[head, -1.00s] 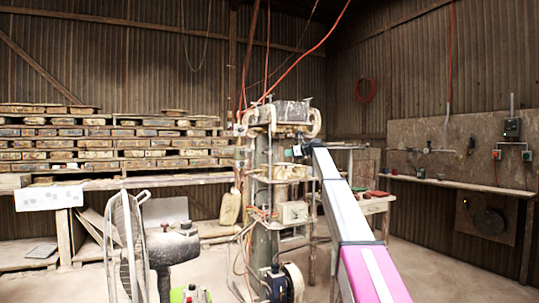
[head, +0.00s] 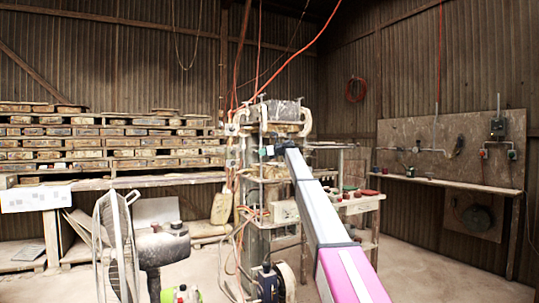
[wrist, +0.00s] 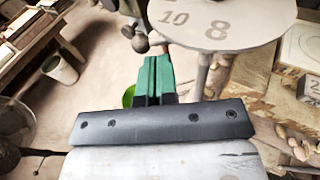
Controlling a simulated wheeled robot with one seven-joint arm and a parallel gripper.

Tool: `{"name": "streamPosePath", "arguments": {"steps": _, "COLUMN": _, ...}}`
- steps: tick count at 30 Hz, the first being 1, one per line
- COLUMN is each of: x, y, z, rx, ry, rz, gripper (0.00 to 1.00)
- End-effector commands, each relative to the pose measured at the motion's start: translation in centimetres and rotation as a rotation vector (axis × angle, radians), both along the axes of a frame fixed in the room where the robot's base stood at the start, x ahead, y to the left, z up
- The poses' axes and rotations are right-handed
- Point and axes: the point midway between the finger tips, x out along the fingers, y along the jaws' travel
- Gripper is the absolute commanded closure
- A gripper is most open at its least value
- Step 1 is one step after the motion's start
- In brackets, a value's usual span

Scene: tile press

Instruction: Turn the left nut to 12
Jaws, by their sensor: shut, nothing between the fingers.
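The tile press (head: 258,185) stands upright in the middle of the head view. My arm reaches toward its upper part, and my gripper (head: 268,151) shows small there as a dark and green end. In the wrist view my gripper (wrist: 153,65) has green fingers shut together with nothing between them. A round grey dial plate (wrist: 225,22) with the numbers 10 and 8 is beyond the fingertips, up and to the right; its upper part is cut off. I cannot make out the left nut in either view, and no 12 shows.
A fan (head: 118,245) stands at the front left. Stacked tiles (head: 110,140) on racks line the back left. A side table (head: 358,205) is right of the press. A bucket (wrist: 60,69) stands on the floor. The floor at right is clear.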

Motion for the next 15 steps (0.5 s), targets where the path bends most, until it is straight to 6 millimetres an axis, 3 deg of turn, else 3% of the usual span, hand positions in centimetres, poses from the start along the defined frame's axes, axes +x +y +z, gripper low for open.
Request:
{"name": "streamPosePath", "arguments": {"steps": 6, "x": 0.82, "y": 1.18, "z": 0.23, "rx": 0.000, "ry": 0.000, "rz": 0.000, "gripper": 1.00}}
{"name": "streamPosePath", "arguments": {"steps": 15, "x": 0.82, "y": 1.28, "z": 0.25, "rx": 0.000, "ry": 0.000, "rz": 0.000, "gripper": 1.00}}
